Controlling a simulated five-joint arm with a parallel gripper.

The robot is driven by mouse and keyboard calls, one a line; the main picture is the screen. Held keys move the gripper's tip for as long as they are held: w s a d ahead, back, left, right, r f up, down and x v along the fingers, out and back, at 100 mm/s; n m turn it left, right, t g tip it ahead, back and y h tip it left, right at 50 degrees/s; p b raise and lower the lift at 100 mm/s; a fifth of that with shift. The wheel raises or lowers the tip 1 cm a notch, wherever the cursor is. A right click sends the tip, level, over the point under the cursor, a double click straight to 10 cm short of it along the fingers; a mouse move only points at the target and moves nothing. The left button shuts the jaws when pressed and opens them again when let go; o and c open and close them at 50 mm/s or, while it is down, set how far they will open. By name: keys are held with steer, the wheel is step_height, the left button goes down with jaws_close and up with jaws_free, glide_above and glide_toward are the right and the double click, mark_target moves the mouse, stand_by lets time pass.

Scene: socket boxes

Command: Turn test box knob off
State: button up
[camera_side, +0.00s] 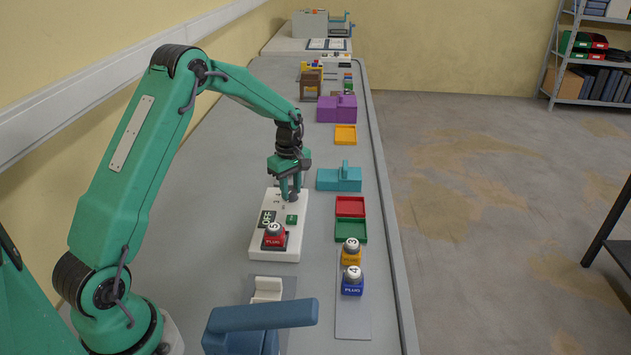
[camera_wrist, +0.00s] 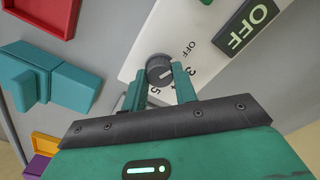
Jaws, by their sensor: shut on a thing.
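The test box (camera_side: 262,249) is a white box on the bench; its face also shows in the wrist view (camera_wrist: 152,40). Its dark round knob (camera_wrist: 159,69) has a light pointer mark on the side towards the printed numbers; the exact setting is hard to read. OFF is printed beside the dial, with 3 and 5 legible further round. The box's dark display (camera_wrist: 246,27) reads OFF. My gripper (camera_wrist: 159,84) is shut on the knob, one finger on each side; in the side view my gripper (camera_side: 291,194) points down at the box's far end.
Red (camera_side: 350,206) and green (camera_side: 350,231) trays, a teal block (camera_side: 338,180), and yellow (camera_side: 350,257) and blue (camera_side: 352,286) plugs stand to the right. A blue lever (camera_side: 262,318) is in front.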

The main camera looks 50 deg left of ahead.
mark_target(291, 191)
steer(key=o, duration=1)
steer(key=shift+r, duration=0.15)
step_height(291, 191, up, 7)
steer(key=shift+r, duration=0.35)
